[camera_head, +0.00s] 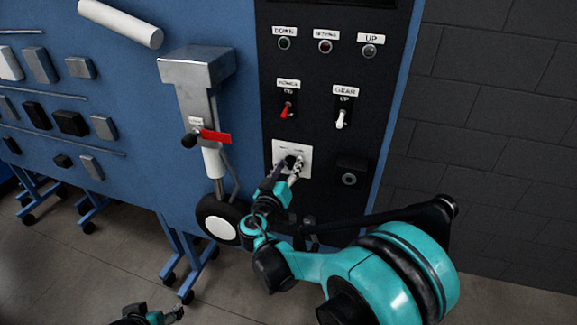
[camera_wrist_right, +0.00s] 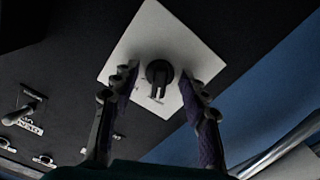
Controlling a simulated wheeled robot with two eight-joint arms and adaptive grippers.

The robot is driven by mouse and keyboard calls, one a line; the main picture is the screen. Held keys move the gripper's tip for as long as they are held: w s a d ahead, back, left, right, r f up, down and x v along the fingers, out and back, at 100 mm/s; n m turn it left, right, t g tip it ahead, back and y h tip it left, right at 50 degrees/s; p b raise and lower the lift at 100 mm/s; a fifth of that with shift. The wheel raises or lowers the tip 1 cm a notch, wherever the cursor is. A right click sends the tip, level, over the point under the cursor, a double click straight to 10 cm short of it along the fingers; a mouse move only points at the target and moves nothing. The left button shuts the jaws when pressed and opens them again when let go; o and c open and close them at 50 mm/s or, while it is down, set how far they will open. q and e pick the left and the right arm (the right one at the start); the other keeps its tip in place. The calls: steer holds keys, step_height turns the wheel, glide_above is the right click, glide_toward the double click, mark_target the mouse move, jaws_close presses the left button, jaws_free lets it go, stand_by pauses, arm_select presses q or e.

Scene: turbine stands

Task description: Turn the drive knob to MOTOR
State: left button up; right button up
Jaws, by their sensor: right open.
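The drive knob is a dark round knob with a raised grip (camera_wrist_right: 158,73) on a white square plate (camera_wrist_right: 150,38). In the head view the plate (camera_head: 279,149) is low on the black panel, and my fingers partly cover the knob. My right gripper (camera_head: 293,165) is at the plate. In the right wrist view my right gripper (camera_wrist_right: 157,76) is open, with one finger on each side of the knob and gaps visible. The knob's grip points down in that view; its plate markings are too small to read. My left gripper (camera_head: 172,314) shows only partly at the bottom edge.
Above the plate are a red toggle (camera_head: 287,109) and a white GEAR toggle (camera_head: 341,118). A dark box with a round fitting (camera_head: 349,179) is just right of the plate. A metal landing-gear leg with a red tag (camera_head: 215,137) and wheel (camera_head: 222,220) stands left.

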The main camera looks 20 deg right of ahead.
mark_target(291, 167)
steer(key=shift+v, duration=2.5)
steer(key=shift+s+d+f, duration=0.1)
steer(key=shift+d, duration=0.2)
steer(key=s+d+f+g+y, duration=0.3)
steer(key=s+d+f+g, duration=0.2)
steer(key=s+d, duration=0.3)
steer(key=s+a+f+n+g+y, duration=0.1)
steer(key=s+a+f+y, duration=0.1)
steer(key=s, duration=0.6)
steer(key=s+a+f+g+y, duration=0.1)
steer(key=s+a+f+y, duration=0.2)
steer(key=s+a+y, duration=0.2)
steer(key=s, duration=0.3)
steer(key=shift+s+a+n+g, duration=0.15)
steer(key=shift+a+n+g, duration=0.05)
steer(key=shift+n+g, duration=0.2)
